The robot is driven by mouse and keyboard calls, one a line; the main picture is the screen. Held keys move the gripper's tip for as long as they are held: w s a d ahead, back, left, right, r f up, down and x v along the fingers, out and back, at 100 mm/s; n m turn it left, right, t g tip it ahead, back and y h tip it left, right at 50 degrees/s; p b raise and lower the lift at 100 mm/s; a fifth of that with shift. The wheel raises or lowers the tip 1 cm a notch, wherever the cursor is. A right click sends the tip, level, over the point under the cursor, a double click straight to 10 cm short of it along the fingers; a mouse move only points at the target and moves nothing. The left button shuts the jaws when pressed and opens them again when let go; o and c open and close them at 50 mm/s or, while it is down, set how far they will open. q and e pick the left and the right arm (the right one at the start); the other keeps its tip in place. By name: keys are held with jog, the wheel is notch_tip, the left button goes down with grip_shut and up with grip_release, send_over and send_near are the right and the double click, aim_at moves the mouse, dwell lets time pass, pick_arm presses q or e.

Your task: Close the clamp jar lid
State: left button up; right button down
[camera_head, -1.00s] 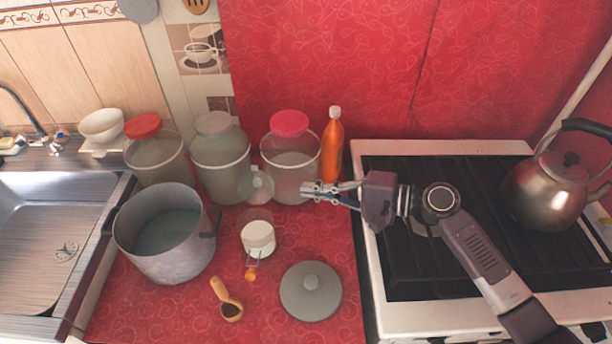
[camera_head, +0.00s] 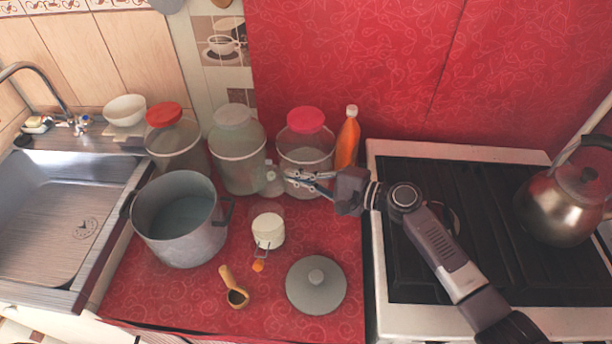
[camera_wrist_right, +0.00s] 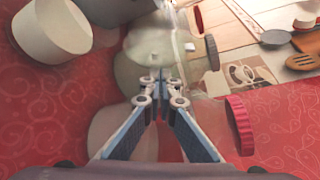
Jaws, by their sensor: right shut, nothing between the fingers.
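A small white jar (camera_head: 268,230) with a wire clamp (camera_head: 262,247) stands on the red counter, and it also shows in the right wrist view (camera_wrist_right: 62,28). I take it for the clamp jar; its wire hangs at the front, with a small orange piece (camera_head: 258,267) just below. A small clear glass piece (camera_head: 270,181) is behind it; I cannot tell whether it belongs to the jar. My right gripper (camera_head: 288,175) is shut and empty, behind and right of the white jar, in front of the pink-lidded jar (camera_head: 306,121). Its fingertips (camera_wrist_right: 157,76) are together. My left gripper is not in view.
A grey pot (camera_head: 182,252) stands left of the white jar. A wooden scoop (camera_head: 228,278) and a grey lid (camera_head: 316,284) lie in front. Large lidded jars (camera_head: 238,160) and an orange bottle (camera_head: 348,136) line the back. A stove (camera_head: 450,150) is on the right.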

pick_arm(q)
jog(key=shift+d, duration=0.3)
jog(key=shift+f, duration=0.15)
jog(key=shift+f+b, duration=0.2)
jog(key=shift+b, duration=0.2)
pick_arm(e)
jog(key=shift+s+r+n, duration=0.1)
jog(key=shift+s+n, duration=0.05)
jog(key=shift+n, duration=0.15)
